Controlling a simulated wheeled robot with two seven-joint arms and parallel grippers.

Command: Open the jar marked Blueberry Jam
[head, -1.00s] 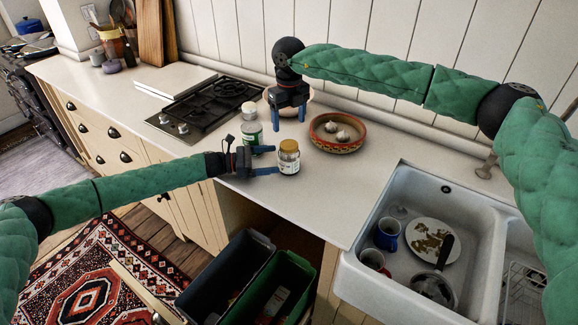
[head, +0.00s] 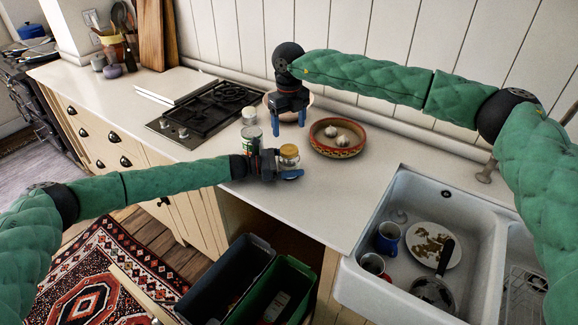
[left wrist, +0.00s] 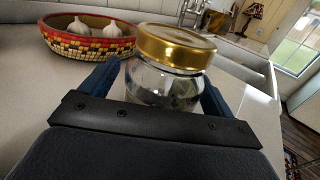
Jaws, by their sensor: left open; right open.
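A glass jar with a gold lid (head: 289,152) stands upright on the counter near its front edge. In the left wrist view the jar (left wrist: 165,82) is between the two blue fingers of my left gripper (left wrist: 160,90), its gold lid above them. The label is not readable in either current view. My left gripper (head: 284,171) is open around the jar's body, low over the counter. My right gripper (head: 289,128) is open, pointing down behind the jar, empty, between the jar and the wall.
A green-labelled can (head: 251,139) and a white-lidded jar (head: 249,116) stand left of the jar. A patterned bowl (head: 337,152) with garlic is to the right. The hob (head: 208,112) lies left, the sink (head: 398,190) right. Open bins (head: 238,280) are below the counter.

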